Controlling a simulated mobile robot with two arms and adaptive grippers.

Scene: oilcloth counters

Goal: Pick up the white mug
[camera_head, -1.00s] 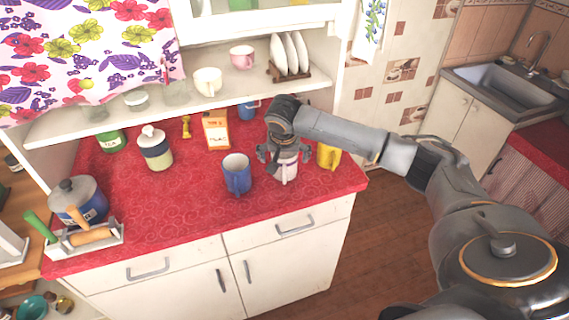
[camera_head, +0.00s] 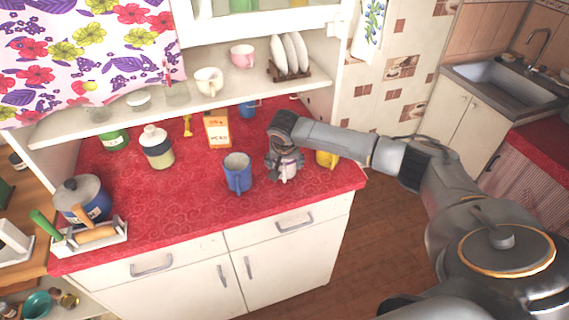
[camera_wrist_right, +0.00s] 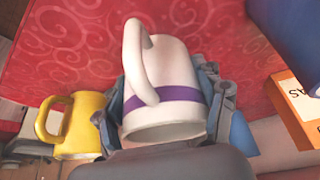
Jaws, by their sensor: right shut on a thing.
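The white mug (camera_head: 287,173) with a purple band is near the front right of the red counter. My right gripper (camera_head: 285,161) comes down over it from above, with its fingers on either side of the body. In the right wrist view the mug (camera_wrist_right: 178,70) sits between the shut fingers, with its handle toward the upper left of the picture. The mug appears to be at counter height; I cannot tell whether its base touches the cloth. My left gripper is not in view.
A blue mug (camera_head: 237,172) stands close to the left of the gripper, and a yellow mug (camera_head: 327,158) close to the right. An orange-and-white carton (camera_head: 217,130) stands behind. A shelf (camera_head: 175,110) overhangs the back of the counter. The front-middle counter is clear.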

